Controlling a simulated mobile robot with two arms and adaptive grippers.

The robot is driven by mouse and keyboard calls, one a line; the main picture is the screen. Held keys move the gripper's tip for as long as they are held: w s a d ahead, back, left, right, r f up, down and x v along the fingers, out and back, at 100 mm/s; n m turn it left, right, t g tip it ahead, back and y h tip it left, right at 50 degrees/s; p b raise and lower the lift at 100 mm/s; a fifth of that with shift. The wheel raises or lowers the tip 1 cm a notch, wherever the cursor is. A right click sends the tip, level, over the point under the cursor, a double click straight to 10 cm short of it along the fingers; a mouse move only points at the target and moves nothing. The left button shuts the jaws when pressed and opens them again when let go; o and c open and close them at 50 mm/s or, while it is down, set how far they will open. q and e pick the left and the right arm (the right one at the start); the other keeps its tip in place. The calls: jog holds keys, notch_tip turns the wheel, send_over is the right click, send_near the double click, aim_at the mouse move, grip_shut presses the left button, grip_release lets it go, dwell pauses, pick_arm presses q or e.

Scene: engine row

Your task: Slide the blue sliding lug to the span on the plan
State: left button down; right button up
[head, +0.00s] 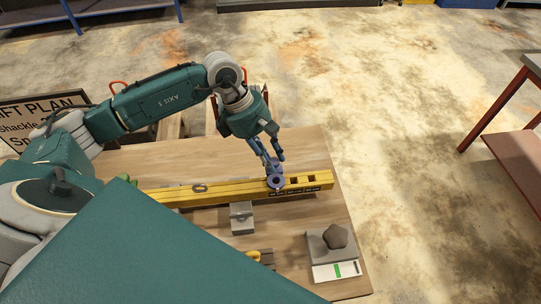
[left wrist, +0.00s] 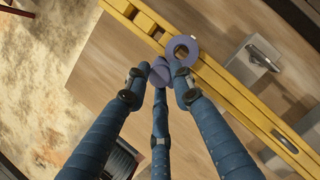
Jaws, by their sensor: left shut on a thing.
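The blue sliding lug (left wrist: 185,47) is a ring-shaped piece on the yellow beam (left wrist: 233,88). In the head view the lug (head: 276,181) sits toward the right end of the beam (head: 225,192). My left gripper (head: 273,166) comes down on the lug from above; in the left wrist view its fingers (left wrist: 161,82) are closed around the lug's blue body below the ring. The lift plan board (head: 42,112) stands at the far left, partly hidden by my arm, so its span figure cannot be read. My right gripper does not show.
A grey ring (head: 199,188) sits farther left on the beam. A plate with a dark lump (head: 335,236) is at the front right. My teal body hides the lower left.

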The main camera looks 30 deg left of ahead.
pick_arm(q)
jog(key=w+d, duration=0.1)
jog(key=d, duration=0.1)
jog(key=w+d+b, duration=0.1)
jog(key=w+d, duration=0.1)
jog(key=shift+b, duration=0.3)
jog(key=c, duration=1.6)
grip_release()
jog(key=shift+a, duration=0.1)
jog(key=shift+o, duration=0.4)
jog(key=v, duration=1.2)
